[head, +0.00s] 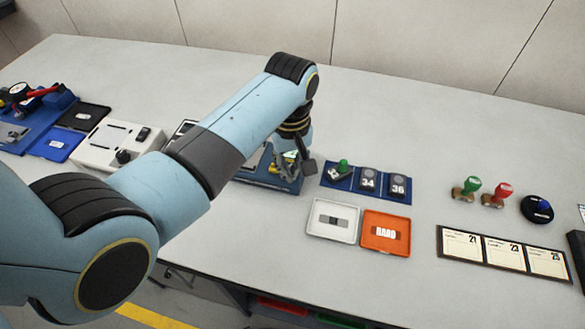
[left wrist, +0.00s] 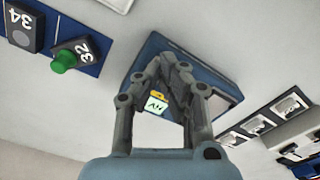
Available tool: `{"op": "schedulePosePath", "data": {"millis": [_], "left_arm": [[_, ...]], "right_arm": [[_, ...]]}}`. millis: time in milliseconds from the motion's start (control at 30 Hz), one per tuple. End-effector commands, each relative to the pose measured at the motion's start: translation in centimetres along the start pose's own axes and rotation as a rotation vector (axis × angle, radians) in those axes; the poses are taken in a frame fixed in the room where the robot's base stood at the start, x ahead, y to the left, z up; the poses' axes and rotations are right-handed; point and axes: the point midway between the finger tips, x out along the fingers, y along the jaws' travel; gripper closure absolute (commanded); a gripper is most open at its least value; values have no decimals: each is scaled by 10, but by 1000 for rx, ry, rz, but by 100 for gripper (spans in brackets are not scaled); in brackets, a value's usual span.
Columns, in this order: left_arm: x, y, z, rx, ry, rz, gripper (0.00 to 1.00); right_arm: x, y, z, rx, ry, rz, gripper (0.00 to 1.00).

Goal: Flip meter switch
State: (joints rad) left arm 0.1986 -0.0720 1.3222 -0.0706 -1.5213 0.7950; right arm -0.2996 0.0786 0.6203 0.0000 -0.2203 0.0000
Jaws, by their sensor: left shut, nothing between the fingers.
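My left gripper (head: 292,163) hangs over a blue-based fixture (head: 288,185) with a small yellow and green part on it, in the head view. In the left wrist view the fingers (left wrist: 170,62) are shut with nothing between them, in front of the blue fixture (left wrist: 196,52) and a small lettered tag (left wrist: 156,104). I cannot tell whether they touch it. A white box (head: 92,146) with a black knob (head: 123,156) and a small black switch-like part (head: 144,133) stands to the left in the head view. I cannot tell for sure which thing is the meter. My arm hides part of the bench between.
A blue rack (head: 352,188) with numbered blocks and a green knob lies right of the gripper. A white tray (head: 333,219) and an orange tray (head: 386,233) lie in front of it. Stamps (head: 497,195) and a card holder (head: 503,253) are farther right. The bench's back is clear.

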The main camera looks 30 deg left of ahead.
Motion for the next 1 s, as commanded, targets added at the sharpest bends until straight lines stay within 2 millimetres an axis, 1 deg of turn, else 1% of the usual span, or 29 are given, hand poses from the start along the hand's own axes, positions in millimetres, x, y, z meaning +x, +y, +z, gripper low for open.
{"op": "schedulePosePath", "data": {"millis": [367, 467, 800, 867, 1000], "left_arm": [[6, 0, 0, 0, 0, 0, 100], [4, 0, 0, 0, 0, -1, 100], [-24, 0, 0, 0, 0, 0, 100], [-26, 0, -1, 0, 2, 2, 100], [-37, 0, 0, 0, 1, 2, 100]], "right_arm": [[3, 0, 0, 0, 0, 0, 42], [1, 0, 0, 0, 0, 1, 42], [-29, 4, -3, -1, 1, 2, 42], [-24, 4, -3, -1, 1, 2, 42], [-23, 4, -2, -1, 1, 2, 42]]}}
